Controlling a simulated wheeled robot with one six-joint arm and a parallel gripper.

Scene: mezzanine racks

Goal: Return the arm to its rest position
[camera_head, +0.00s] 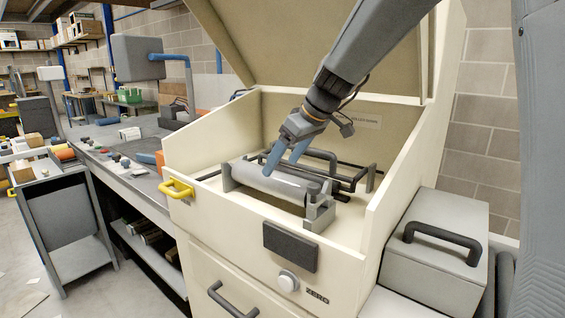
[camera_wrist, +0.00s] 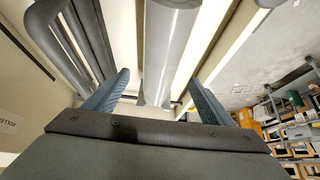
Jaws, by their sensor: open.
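My gripper (camera_head: 286,158) is inside the open cream machine box (camera_head: 205,148), just above a grey metal cylinder (camera_head: 268,186). The cylinder lies in a grey cradle (camera_head: 320,214) with raised ends. In the wrist view, my two blue fingers (camera_wrist: 155,92) are spread apart, with the cylinder (camera_wrist: 165,45) beyond and between them. Nothing is held between the fingertips. Whether a finger touches the cylinder cannot be told. My arm reaches down into the box from the upper right.
The box's lid (camera_head: 310,45) stands raised behind my arm. Dark bars (camera_head: 335,165) lie behind the cylinder. A yellow handle (camera_head: 176,188) sticks out at the left front. A grey case (camera_head: 435,250) stands at the right. A cluttered workbench (camera_head: 120,150) is at the left.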

